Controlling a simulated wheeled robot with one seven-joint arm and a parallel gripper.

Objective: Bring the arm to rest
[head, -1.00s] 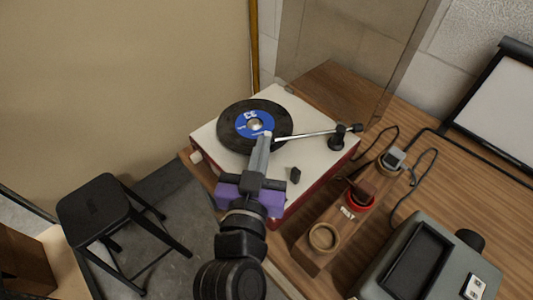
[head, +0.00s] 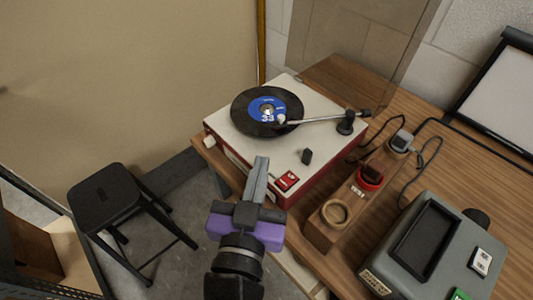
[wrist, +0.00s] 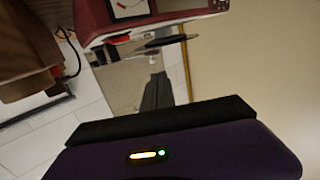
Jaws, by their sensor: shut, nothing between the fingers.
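My gripper (head: 258,172) is in the head view, in front of the turntable's near left edge and apart from it. Its grey fingers are together with nothing between them. The purple body of my gripper (wrist: 170,155) fills the bottom of the wrist view. The turntable (head: 237,135) has a white top and red sides, and also shows at the top of the wrist view (wrist: 108,22). A black record (head: 246,113) with a blue label lies on it. The tonearm (head: 315,121) reaches over the record, its head near the label.
A black stool (head: 105,196) stands on the floor at left. On the wooden table (head: 345,92), a wooden block (head: 320,230) with round holders and a grey device (head: 398,250) stand right of my gripper. A clear upright panel (head: 345,50) rises behind the turntable.

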